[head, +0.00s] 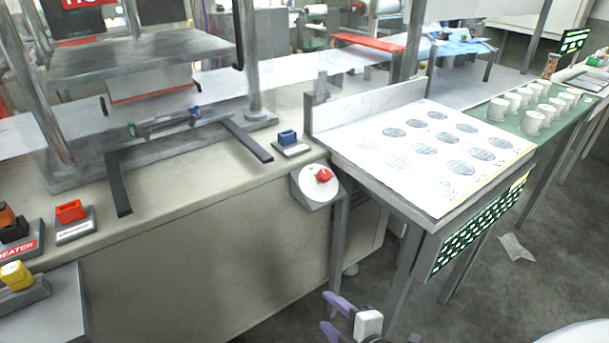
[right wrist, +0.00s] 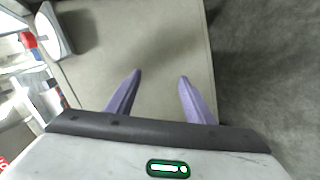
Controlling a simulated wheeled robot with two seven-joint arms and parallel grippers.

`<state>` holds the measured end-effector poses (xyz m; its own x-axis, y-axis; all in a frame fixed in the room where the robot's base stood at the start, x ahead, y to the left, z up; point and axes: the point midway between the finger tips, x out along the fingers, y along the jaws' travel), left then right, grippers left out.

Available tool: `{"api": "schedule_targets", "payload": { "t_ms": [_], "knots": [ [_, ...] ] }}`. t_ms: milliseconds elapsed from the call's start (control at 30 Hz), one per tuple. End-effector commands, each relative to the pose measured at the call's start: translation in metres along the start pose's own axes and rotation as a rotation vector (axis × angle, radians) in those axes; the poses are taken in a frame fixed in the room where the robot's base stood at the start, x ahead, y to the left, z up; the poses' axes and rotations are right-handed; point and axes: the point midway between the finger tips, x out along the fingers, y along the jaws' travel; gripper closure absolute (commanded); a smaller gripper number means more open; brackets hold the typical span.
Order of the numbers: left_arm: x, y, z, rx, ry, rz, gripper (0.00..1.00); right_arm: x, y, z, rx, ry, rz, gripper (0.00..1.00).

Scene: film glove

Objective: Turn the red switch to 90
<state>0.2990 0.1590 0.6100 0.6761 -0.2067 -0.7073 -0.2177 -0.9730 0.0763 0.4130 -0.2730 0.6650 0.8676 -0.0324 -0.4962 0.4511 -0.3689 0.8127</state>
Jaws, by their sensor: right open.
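The red switch (head: 323,175) is a small red knob on a round white dial (head: 312,187), mounted on the front edge of the grey bench. The dial's markings are too small to read. In the right wrist view the red knob (right wrist: 29,40) and the white dial (right wrist: 56,30) show at the upper left. My right gripper (head: 333,315) is at the bottom of the head view, below the dial and apart from it. Its purple fingers (right wrist: 159,83) are spread with nothing between them. My left gripper is out of view.
A white table with round marks (head: 440,190) stands right of the dial. A blue switch (head: 288,137) sits on the bench behind it. A red switch block (head: 70,211) and a yellow one (head: 16,275) are at the left. Open floor (head: 480,300) lies at the lower right.

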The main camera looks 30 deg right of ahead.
Motion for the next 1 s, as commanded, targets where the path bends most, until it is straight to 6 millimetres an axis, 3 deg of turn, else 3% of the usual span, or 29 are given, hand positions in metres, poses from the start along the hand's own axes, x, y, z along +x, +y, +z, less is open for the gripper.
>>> {"api": "schedule_targets", "payload": {
  "t_ms": [33, 100, 200, 333, 500, 1000],
  "knots": [
    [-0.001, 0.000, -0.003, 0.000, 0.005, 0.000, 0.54, 0.015, 0.048, 0.009, -0.282, -0.015, 0.102, 0.52],
    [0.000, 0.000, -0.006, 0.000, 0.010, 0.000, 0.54, 0.026, 0.104, 0.018, -0.663, -0.064, 0.219, 0.52],
    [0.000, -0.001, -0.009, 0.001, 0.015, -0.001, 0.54, 0.035, 0.173, 0.022, -1.133, -0.169, 0.346, 0.52],
    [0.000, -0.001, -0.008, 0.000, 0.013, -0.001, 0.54, 0.036, 0.231, 0.024, -1.547, -0.304, 0.433, 0.52],
    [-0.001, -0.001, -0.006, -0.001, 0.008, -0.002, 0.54, 0.039, 0.259, 0.024, -1.750, -0.387, 0.461, 0.52],
    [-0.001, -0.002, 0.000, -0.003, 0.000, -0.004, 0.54, 0.109, 0.298, 0.015, -1.751, -0.388, 0.462, 0.52]
  ]
}}
